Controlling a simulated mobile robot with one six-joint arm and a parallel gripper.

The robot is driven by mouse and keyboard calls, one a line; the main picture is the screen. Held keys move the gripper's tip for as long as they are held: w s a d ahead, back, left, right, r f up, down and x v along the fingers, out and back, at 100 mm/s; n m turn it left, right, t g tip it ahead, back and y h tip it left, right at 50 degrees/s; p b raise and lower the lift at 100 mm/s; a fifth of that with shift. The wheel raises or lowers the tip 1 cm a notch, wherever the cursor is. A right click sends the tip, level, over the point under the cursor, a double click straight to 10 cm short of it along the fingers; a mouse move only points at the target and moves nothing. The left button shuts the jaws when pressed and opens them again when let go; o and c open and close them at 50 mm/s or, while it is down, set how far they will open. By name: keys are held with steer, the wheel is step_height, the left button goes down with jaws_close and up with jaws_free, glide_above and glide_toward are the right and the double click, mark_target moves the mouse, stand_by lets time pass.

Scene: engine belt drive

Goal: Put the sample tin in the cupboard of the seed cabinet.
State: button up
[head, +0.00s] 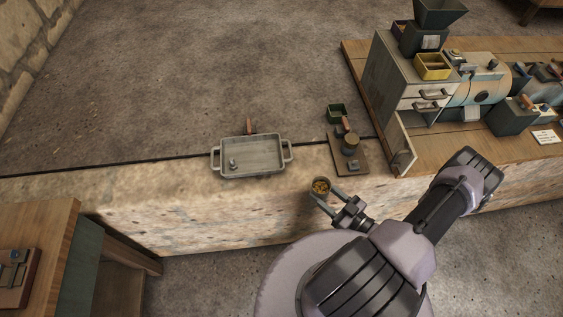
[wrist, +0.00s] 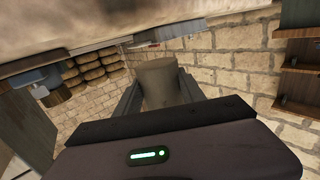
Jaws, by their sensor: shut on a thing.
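The sample tin (head: 320,194), a small round dark tin with yellowish grainy contents on top, is held between the two fingers of my gripper (head: 326,194). It is in front of the stone ledge's edge in the head view, apart from the cabinet. In the wrist view the tin (wrist: 159,84) shows as a greyish cylinder between the fingers. The grey seed cabinet (head: 384,72) stands at the upper right, with two handled drawers. Below them its cupboard door (head: 404,158) stands swung open. The cupboard's inside is mostly hidden.
A grey two-handled tray (head: 264,163) lies on the ledge to the left. A yellow box (head: 432,67) and hopper (head: 440,13) top the cabinet. Machinery (head: 482,80) stands right of it.

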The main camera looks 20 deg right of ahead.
steer(key=b, duration=0.3)
glide_above(305, 170)
steer(key=shift+s+f, duration=0.35)
steer(key=shift+f, duration=0.4)
steer(key=shift+w+d+f+b, duration=0.15)
steer(key=shift+f+b, duration=0.15)
steer(key=shift+f, duration=0.35)
steer(key=shift+w+a+f+b, duration=0.15)
steer(key=shift+f+b, duration=0.1)
steer(key=shift+f, duration=0.4)
steer(key=shift+w+d+f+b, duration=0.15)
steer(key=shift+f+b, duration=0.15)
steer(key=shift+f, duration=0.35)
steer(key=o, duration=1.5)
steer(key=shift+r, duration=0.1)
